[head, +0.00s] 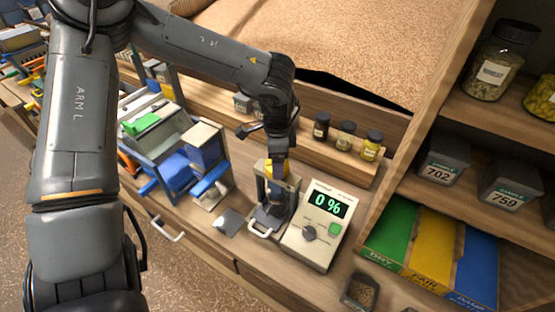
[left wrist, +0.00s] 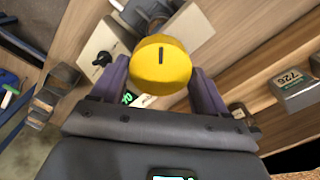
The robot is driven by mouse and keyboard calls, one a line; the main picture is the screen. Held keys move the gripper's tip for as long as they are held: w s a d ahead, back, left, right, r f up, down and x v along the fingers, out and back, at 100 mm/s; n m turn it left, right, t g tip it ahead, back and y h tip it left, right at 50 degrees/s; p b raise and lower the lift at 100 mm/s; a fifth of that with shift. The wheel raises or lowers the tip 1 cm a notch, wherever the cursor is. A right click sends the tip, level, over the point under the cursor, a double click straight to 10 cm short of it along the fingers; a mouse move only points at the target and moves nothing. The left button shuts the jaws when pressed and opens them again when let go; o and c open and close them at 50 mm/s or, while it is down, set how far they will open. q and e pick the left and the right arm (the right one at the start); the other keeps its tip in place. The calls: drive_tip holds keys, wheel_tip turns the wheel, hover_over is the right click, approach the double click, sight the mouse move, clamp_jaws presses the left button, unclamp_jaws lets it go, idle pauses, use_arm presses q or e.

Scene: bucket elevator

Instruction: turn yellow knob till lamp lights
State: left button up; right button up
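The yellow knob (left wrist: 162,68) is round with a dark slot mark that stands upright in the left wrist view. In the head view a little of the knob (head: 279,169) shows at the top of a small press-like stand (head: 277,195). My left gripper (left wrist: 160,82) points down over the stand, one finger on each side of the knob. Whether the fingers press on it or leave a thin gap I cannot tell. A cream meter (head: 312,252) stands just right of the stand, with a green "0 %" display, a grey dial and a green button. I make out no lit lamp. My right gripper is out of view.
Blue and grey machinery (head: 185,160) stands close on the left. Small jars (head: 346,136) line a ledge behind. Shelves with numbered bins (head: 443,160) and green, yellow and blue trays (head: 433,243) are at right. A small grain dish (head: 360,291) sits in front.

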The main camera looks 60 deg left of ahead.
use_arm(q)
drive_tip(key=c, duration=0.6)
drive_tip(key=shift+o, duration=0.2)
